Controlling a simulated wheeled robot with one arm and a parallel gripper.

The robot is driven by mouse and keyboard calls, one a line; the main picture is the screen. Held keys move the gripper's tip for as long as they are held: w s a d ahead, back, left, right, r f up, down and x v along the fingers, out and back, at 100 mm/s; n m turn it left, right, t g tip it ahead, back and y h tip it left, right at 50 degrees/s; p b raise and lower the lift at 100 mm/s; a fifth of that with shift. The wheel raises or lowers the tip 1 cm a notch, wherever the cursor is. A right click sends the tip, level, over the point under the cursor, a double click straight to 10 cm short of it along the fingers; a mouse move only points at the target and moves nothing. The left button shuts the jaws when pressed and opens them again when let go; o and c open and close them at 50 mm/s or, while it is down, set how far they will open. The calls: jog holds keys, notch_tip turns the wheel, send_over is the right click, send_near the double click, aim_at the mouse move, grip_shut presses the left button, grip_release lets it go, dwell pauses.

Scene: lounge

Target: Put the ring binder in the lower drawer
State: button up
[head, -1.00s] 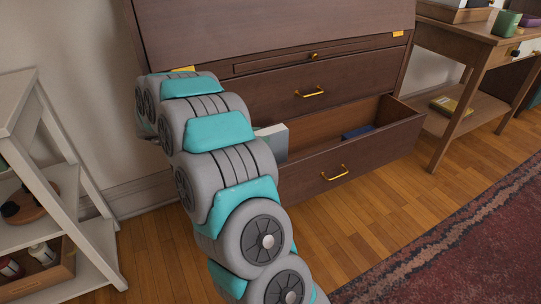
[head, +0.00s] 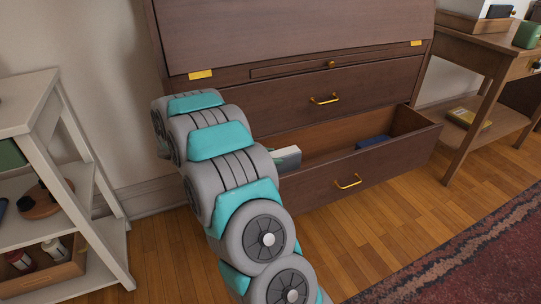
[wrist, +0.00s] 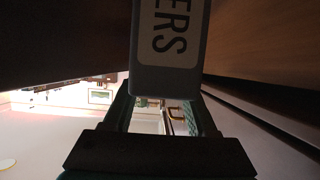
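The ring binder (head: 285,157) shows in the head view as a grey block with a pale edge, at the left end of the open lower drawer (head: 347,180), partly hidden by my arm. In the wrist view the grey binder (wrist: 170,82), with a white label reading "ERS", fills the gap between the fingers. My gripper (wrist: 166,98) has a finger against each side of it, as far as I can see. The head view hides the gripper behind my arm. Whether the binder touches the drawer floor cannot be told.
A blue item (head: 373,142) lies in the drawer's right part. The drawer above (head: 330,98) is shut. A white shelf (head: 85,170) stands left, a side table (head: 480,55) right. Wooden floor and a red rug (head: 470,255) lie in front.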

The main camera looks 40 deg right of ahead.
jog(key=o, duration=0.4)
jog(key=shift+r, duration=0.25)
jog(key=v, duration=1.2)
jog(key=shift+a+f+p, duration=0.1)
jog(key=shift+p, duration=0.2)
